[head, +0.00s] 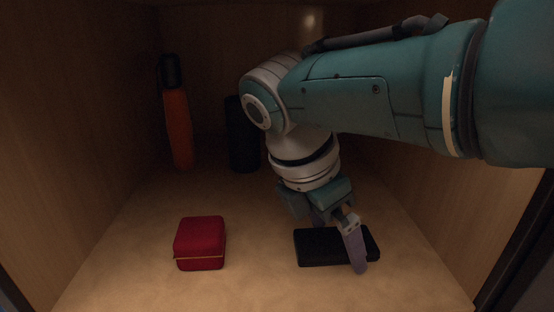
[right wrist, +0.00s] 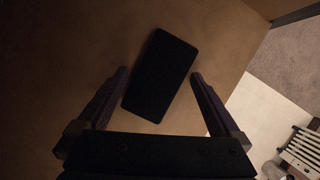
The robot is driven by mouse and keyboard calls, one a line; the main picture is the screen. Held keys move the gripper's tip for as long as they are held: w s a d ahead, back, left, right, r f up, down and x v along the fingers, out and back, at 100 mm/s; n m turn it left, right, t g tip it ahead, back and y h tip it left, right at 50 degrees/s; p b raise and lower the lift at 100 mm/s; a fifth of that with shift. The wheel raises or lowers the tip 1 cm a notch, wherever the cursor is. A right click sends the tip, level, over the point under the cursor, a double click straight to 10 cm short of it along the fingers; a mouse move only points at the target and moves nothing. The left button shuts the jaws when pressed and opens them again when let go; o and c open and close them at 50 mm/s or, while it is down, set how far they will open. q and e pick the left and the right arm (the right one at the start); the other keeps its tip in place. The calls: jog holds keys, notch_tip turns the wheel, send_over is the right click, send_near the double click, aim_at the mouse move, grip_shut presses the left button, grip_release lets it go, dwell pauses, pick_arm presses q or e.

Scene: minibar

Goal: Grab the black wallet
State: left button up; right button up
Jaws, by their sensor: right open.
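The black wallet (head: 315,247) lies flat on the wooden floor of the cabinet, right of centre in the head view. In the right wrist view the wallet (right wrist: 160,76) lies slanted ahead of the fingers. My right gripper (right wrist: 160,76) is open, with one finger on each side of the wallet's lower part in the picture and nothing held. In the head view my right gripper (head: 338,240) hangs over the wallet, and one finger covers part of its right side. I cannot tell the exact height above it. My left gripper is not in view.
A red box (head: 200,242) stands left of the wallet with clear floor between. An orange bottle (head: 178,128) with a dark top and a dark cylinder (head: 242,135) stand at the back. Cabinet walls (head: 75,130) close in the sides. The front is open.

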jog(key=shift+c, duration=0.6)
jog(key=c, duration=1.2)
jog(key=shift+r, duration=0.1)
